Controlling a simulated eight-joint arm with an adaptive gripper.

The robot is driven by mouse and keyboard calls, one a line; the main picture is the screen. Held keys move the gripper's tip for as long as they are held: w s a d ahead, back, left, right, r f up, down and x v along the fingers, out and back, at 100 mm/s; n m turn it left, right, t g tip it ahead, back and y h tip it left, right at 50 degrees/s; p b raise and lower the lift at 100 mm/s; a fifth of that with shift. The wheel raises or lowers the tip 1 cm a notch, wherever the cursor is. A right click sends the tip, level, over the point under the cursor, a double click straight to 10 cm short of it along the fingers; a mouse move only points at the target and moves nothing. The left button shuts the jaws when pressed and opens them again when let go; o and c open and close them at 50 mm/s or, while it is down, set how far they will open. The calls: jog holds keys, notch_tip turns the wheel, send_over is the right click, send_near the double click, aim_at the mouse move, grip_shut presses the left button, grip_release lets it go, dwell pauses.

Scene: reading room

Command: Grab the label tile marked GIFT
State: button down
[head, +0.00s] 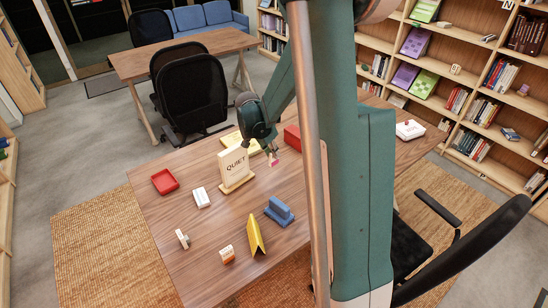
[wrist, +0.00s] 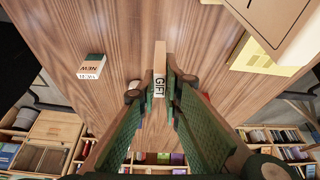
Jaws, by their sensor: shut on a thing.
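The tile marked GIFT (wrist: 159,84) is a narrow, pale block with dark letters. In the wrist view it stands between my two green, ribbed fingers. My gripper (wrist: 160,100) is shut on it, with one finger along each side. In the head view my gripper (head: 271,152) is low over the wooden table, just right of the QUIET sign (head: 235,166). A small pinkish piece shows at its tips there, too small to read. I cannot tell whether the tile touches the table.
A green and white block (wrist: 91,67) lies to the left in the wrist view. A red box (head: 292,137) and yellow item (head: 240,140) are close to my gripper. A blue holder (head: 279,210), yellow tent card (head: 255,235) and red tray (head: 165,181) stand on the table (head: 205,275).

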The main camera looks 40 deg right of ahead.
jog(key=shift+r, duration=0.35)
dwell(0.5)
